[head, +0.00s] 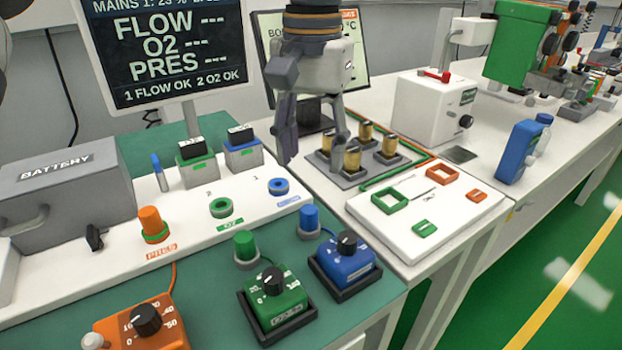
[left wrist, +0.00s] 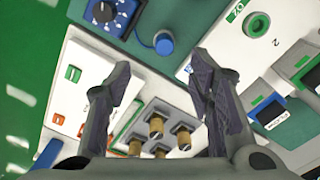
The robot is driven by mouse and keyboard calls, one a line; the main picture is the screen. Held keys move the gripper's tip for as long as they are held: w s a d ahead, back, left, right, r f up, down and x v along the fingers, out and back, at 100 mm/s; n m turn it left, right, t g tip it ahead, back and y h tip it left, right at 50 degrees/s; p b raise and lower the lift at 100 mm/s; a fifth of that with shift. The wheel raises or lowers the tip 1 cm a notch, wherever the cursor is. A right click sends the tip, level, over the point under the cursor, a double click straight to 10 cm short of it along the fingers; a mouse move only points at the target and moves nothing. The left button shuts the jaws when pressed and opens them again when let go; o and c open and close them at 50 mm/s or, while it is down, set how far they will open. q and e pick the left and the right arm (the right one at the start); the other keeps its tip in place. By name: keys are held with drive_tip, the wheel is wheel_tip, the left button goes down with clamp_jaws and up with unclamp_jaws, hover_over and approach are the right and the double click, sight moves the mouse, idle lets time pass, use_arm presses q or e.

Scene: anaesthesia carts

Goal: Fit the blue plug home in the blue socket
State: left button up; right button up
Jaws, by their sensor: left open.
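The blue plug (head: 309,217) stands upright in a small grey holder on the green mat, behind the blue box. It also shows in the left wrist view (left wrist: 165,42). The blue socket (head: 279,187) is a ring on the white panel, empty, at the right end of the socket row. In the left wrist view my finger hides most of that area. My left gripper (head: 315,155) is open and empty, pointing down above the panel's right end and the brass posts, apart from the plug. It also shows in the left wrist view (left wrist: 163,72). My right gripper is not in view.
A green plug (head: 245,245) stands left of the blue one; an orange plug (head: 151,220) sits in the orange socket. The green socket (head: 221,207) is empty. Brass posts (head: 365,133) stand below my left gripper. Blue (head: 346,260) and green (head: 275,300) knob boxes stand in front.

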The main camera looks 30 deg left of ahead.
sight(309, 209)
use_arm(q)
drive_tip(key=f, duration=1.1)
drive_tip(key=shift+w+a+f, duration=0.1)
drive_tip(key=shift+a+f, duration=0.2)
drive_tip(key=shift+a, duration=0.05)
clamp_jaws()
